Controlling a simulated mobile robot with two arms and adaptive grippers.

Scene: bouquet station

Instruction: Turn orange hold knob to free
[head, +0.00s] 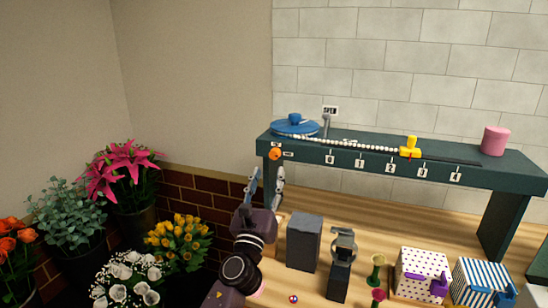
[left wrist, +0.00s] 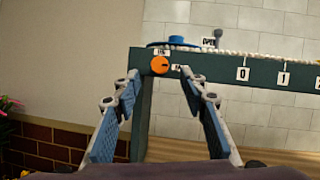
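The orange hold knob (head: 275,154) sits on the front face of the dark green raised shelf, near its left end. It also shows in the left wrist view (left wrist: 160,65), between and beyond my fingers, with small white labels above it and to its right. My left gripper (head: 266,172) points up toward the knob from just below it. In the left wrist view the left gripper (left wrist: 158,75) has its two blue-padded fingers spread wide with nothing between them. The fingers look apart from the knob. My right gripper is not in either view.
The green shelf (head: 345,155) carries a blue reel (head: 295,126), a white beaded cord (head: 345,143), a yellow slider (head: 410,147) and a pink cylinder (head: 495,140). A grey block (head: 304,242) and patterned boxes (head: 421,272) stand below. Flowers (head: 125,175) crowd the left.

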